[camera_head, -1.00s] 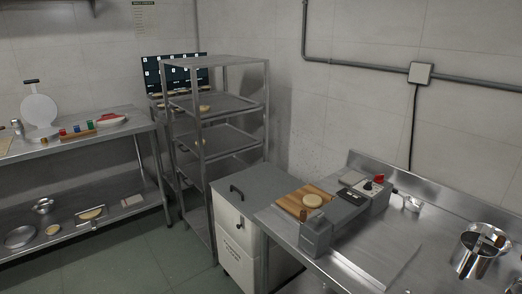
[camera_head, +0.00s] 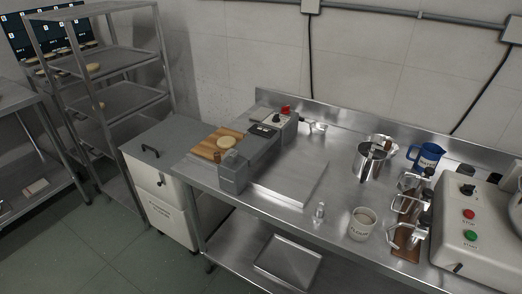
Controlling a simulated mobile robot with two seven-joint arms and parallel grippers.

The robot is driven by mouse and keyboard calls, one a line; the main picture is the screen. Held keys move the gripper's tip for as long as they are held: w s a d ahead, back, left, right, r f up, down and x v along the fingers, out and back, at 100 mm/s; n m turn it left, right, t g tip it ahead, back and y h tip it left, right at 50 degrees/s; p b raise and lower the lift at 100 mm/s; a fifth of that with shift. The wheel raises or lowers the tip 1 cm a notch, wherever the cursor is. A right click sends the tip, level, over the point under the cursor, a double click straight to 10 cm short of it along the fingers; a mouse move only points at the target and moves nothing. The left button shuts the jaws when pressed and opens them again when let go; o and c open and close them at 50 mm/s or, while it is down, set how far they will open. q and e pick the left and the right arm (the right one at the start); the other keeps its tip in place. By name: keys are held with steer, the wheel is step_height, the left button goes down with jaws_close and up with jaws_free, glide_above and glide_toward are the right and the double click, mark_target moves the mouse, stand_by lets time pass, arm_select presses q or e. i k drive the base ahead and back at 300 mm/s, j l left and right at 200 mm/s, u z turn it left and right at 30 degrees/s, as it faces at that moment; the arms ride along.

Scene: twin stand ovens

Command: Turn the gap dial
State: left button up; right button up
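A grey roller machine (camera_head: 262,149), a dough sheeter by its look, stands on the steel table. Its far end housing (camera_head: 273,122) carries a red knob or button (camera_head: 286,108) and a small dark dial (camera_head: 278,118) on a light face. The dial's markings are too small to read, so I cannot tell its setting. A dark panel (camera_head: 263,130) lies on top beside that housing. Neither of my grippers shows in the head view.
A wooden board (camera_head: 217,145) with a round dough piece (camera_head: 226,142) lies left of the machine. A steel pot (camera_head: 370,161), blue jug (camera_head: 427,156), white cup (camera_head: 361,224) and another machine (camera_head: 478,230) with red and green buttons stand right. Left are a white cabinet (camera_head: 160,196) and rack (camera_head: 103,100).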

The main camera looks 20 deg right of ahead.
mark_target(276, 119)
steer(key=i+j+z, duration=0.3)
steer(key=i+j, duration=0.2)
steer(key=j, duration=0.25)
steer(key=i+j+z, duration=0.15)
steer(key=j, duration=0.25)
steer(key=i, duration=0.1)
